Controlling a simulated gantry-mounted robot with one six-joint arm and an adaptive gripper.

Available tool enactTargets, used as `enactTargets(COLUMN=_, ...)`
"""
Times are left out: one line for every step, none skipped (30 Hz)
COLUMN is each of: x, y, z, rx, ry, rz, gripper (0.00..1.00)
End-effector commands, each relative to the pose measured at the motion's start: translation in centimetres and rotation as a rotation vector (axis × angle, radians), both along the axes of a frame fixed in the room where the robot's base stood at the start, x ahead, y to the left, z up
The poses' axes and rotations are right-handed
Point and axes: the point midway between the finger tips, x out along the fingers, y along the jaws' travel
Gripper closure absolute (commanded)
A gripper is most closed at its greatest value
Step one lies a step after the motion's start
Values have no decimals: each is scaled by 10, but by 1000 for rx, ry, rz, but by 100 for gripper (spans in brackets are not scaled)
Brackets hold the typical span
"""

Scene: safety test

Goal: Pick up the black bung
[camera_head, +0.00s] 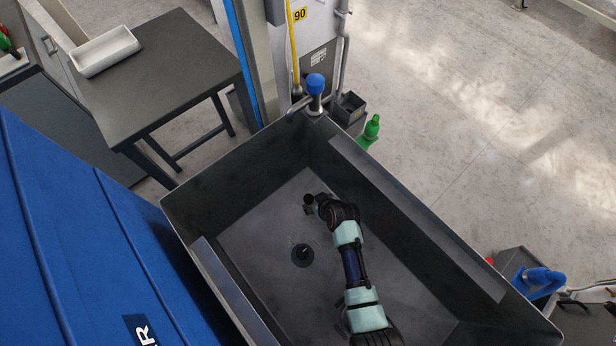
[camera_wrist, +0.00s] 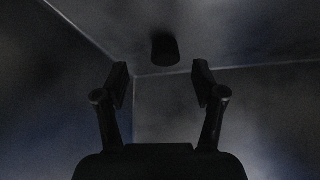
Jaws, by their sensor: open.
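The black bung (camera_wrist: 165,49) shows in the wrist view as a small dark, tapered cylinder near a seam where the basin's surfaces meet. It lies beyond my fingertips, roughly centred between them, with a gap visible. My gripper (camera_wrist: 160,78) is open and empty, one finger on each side. In the head view my gripper (camera_head: 319,205) is low inside the dark grey basin (camera_head: 245,225), toward its far end. A small dark shape at its tip there is too small to tell apart from the fingers. A round black drain or disc (camera_head: 303,255) is on the basin floor.
High basin walls (camera_head: 420,215) surround my arm. A blue-topped fitting (camera_head: 315,86) stands at the far corner, with a green bottle (camera_head: 372,128) outside it. A dark table (camera_head: 150,80) with a white tray (camera_head: 105,50) is at upper left. The basin floor is otherwise mostly clear.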

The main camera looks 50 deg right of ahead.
Motion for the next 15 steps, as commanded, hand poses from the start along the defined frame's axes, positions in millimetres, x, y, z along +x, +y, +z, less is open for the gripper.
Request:
enactTargets(x=1, y=0, z=-2, rx=0, ry=0, rz=0, gripper=31)
enactTargets(x=4, y=0, z=-5, rx=-1, ry=0, rz=1, gripper=31)
enactTargets(x=8, y=0, z=-11, rx=0, ry=0, rz=1, gripper=31)
enactTargets(x=13, y=0, z=-16, rx=0, ry=0, rz=2, gripper=31)
enactTargets(x=18, y=0, z=-21, rx=-2, ry=0, rz=3, gripper=31)
enactTargets(x=24, y=-1, z=-26, rx=-2, ry=0, rz=3, gripper=31)
enactTargets(x=28, y=-1, z=-29, rx=-1, ry=-1, rz=2, gripper=31)
enactTargets(x=30, y=-2, z=-33, rx=-1, ry=-1, rz=1, gripper=31)
enactTargets(x=32, y=-3, z=-37, rx=0, ry=0, rz=0, gripper=31)
enactTargets(x=34, y=-4, z=-38, rx=-1, ry=-1, rz=1, gripper=31)
enactTargets(x=35, y=-4, z=-39, rx=-1, ry=-1, rz=1, gripper=31)
enactTargets(x=36, y=-4, z=-39, rx=-1, ry=0, rz=1, gripper=31)
enactTargets(x=36, y=-4, z=-39, rx=-1, ry=0, rz=1, gripper=31)
enactTargets(x=36, y=-4, z=-39, rx=0, ry=0, rz=0, gripper=31)
enactTargets(x=36, y=-4, z=-38, rx=0, ry=0, rz=0, gripper=31)
